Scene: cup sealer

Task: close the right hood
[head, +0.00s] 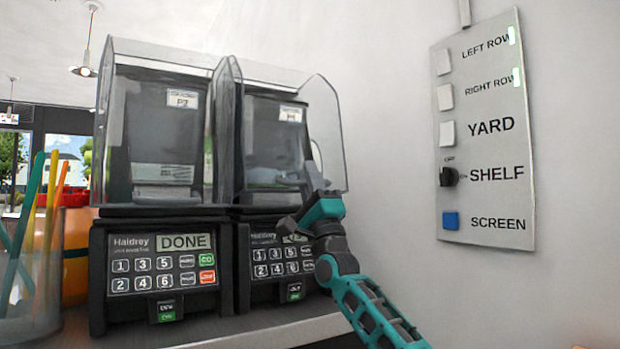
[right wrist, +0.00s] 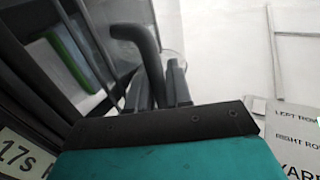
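The right hood (head: 327,125) is a clear, smoke-tinted cover around the jar of the right machine (head: 258,265). It hangs low over the jar, its lower edge just above the keypad; I cannot tell whether it is fully down. My right gripper (head: 316,178) is at the hood's lower right corner, touching or very near it. In the right wrist view its dark fingers (right wrist: 165,88) are beside a dark curved bar (right wrist: 148,45). Their gap is not clear. My left gripper is not in view.
The left machine (head: 162,270) stands close beside, under its own clear hood (head: 118,125), its display reading DONE. A cup of coloured straws (head: 35,270) is at far left. A switch panel (head: 485,135) is on the right wall. Free space lies between panel and machines.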

